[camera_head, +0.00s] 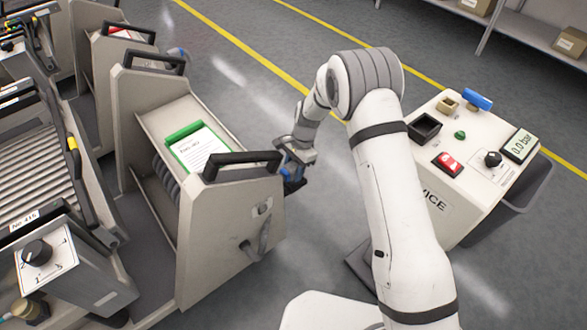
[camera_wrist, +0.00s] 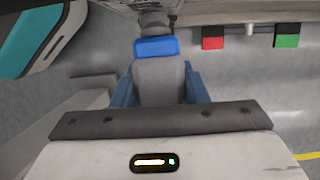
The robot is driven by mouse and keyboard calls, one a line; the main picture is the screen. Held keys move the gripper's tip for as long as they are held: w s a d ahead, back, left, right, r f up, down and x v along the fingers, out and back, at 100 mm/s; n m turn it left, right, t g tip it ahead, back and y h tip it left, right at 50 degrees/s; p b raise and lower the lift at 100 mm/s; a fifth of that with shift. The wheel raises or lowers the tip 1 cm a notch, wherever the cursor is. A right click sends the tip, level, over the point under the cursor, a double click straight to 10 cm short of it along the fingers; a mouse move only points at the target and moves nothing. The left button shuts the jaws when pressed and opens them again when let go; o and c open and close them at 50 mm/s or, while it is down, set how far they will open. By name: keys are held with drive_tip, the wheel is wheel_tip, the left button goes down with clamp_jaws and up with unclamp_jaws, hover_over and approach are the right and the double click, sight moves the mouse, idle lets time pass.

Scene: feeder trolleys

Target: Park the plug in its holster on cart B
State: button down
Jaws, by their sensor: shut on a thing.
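My gripper (camera_head: 292,182) is at the near trolley's right end, just beyond its black handle, in the head view. In the wrist view its blue fingers (camera_wrist: 158,88) are shut on a grey plug (camera_wrist: 158,75) with a blue band. The plug's far end runs up toward a pale surface at the top edge; whether it touches or sits in anything cannot be told. The near trolley (camera_head: 228,235) has a small fitting (camera_head: 262,207) and a grey cable (camera_head: 264,238) on its end panel. No cart letter is readable, and I cannot identify the holster.
A green-topped card (camera_head: 200,148) lies on the near trolley beside its black handle (camera_head: 240,162). More trolleys stand left. A service console (camera_head: 465,165) with buttons stands right of my arm. Red (camera_wrist: 213,37) and green (camera_wrist: 287,35) tags show in the wrist view. Floor behind is clear.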

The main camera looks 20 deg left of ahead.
drive_tip(key=shift+f, duration=0.3)
drive_tip(key=shift+r, duration=0.35)
idle(1.6)
drive_tip(key=shift+f, duration=0.35)
idle(0.6)
drive_tip(key=shift+r+p, duration=0.3)
drive_tip(key=shift+r, duration=0.05)
idle(0.4)
drive_tip(key=c, duration=0.8)
unclamp_jaws()
drive_tip(key=shift+o, duration=0.2)
drive_tip(key=shift+p+v, duration=0.7)
drive_tip(key=shift+v, duration=3.25)
